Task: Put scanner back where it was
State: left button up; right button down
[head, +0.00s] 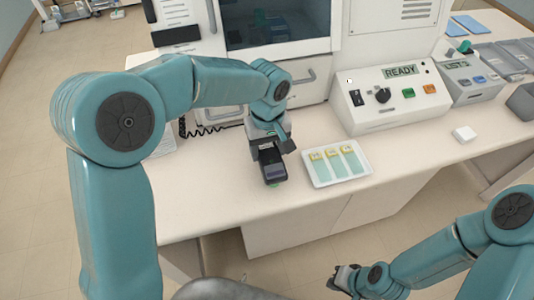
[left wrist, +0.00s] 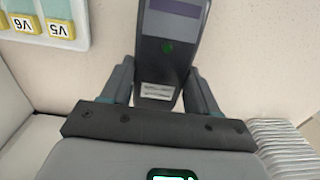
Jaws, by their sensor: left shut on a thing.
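The scanner (head: 274,170) is a dark handheld device with a purple-grey screen. My left gripper (head: 269,151) is shut on it above the front part of the counter, left of the slide tray.
A white tray (head: 310,184) with several yellow-labelled slides lies right of the scanner. A large machine (head: 275,70) and a control box reading READY (head: 350,118) stand behind. A small white block (head: 465,134) lies further right. The counter front between tray and block is clear.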

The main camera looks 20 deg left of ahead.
aim_at(267, 150)
pick_arm(q)
jog(key=f, duration=0.3)
jog(key=shift+w+f, duration=0.2)
jog(key=shift+w, duration=0.05)
jog(key=shift+s+r, duration=0.15)
jog(key=shift+s, duration=0.05)
jog(key=shift+f, duration=0.3)
jog(key=o, duration=1.2)
jog(key=shift+w, duration=0.2)
jog(key=shift+c, duration=0.2)
jog(key=shift+s+r, duration=0.1)
jog(key=shift+s, duration=0.1)
